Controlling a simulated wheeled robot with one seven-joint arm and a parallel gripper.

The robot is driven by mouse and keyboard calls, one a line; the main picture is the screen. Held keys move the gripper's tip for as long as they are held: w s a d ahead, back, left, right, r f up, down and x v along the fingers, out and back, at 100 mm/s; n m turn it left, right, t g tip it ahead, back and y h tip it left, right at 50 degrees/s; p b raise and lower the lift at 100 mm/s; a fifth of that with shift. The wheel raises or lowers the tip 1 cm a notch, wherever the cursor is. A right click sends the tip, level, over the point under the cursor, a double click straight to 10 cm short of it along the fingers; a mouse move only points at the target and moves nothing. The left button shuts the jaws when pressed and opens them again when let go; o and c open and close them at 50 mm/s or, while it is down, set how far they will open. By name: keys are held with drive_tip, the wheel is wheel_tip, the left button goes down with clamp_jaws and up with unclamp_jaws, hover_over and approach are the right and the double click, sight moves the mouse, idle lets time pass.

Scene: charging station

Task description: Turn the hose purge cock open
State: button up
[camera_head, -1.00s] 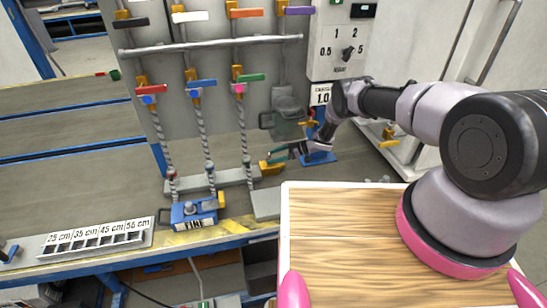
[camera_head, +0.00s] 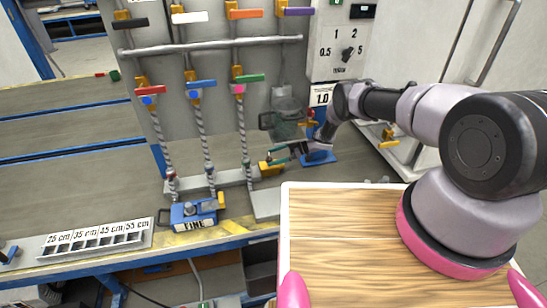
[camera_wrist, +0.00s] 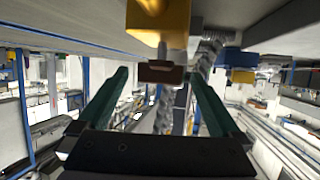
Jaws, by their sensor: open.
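A yellow cock (camera_head: 270,167) sits at the right end of the grey manifold bar on the bench, below the braided hoses. I take it for the hose purge cock. My gripper (camera_head: 277,158) is beside it, with teal fingers spread. In the wrist view my gripper (camera_wrist: 160,85) is open, and a yellow body (camera_wrist: 158,20) with a dark reddish-brown block under it lies ahead, between the finger lines. Whether the fingers touch it cannot be told. The cock's handle position is not clear.
Three braided hoses (camera_head: 202,135) hang left of my gripper, under red, blue and green handles. A grey-green jug-like vessel (camera_head: 285,122) stands just behind my gripper.

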drive_tip(key=v, duration=1)
drive_tip(key=shift+d, duration=0.25)
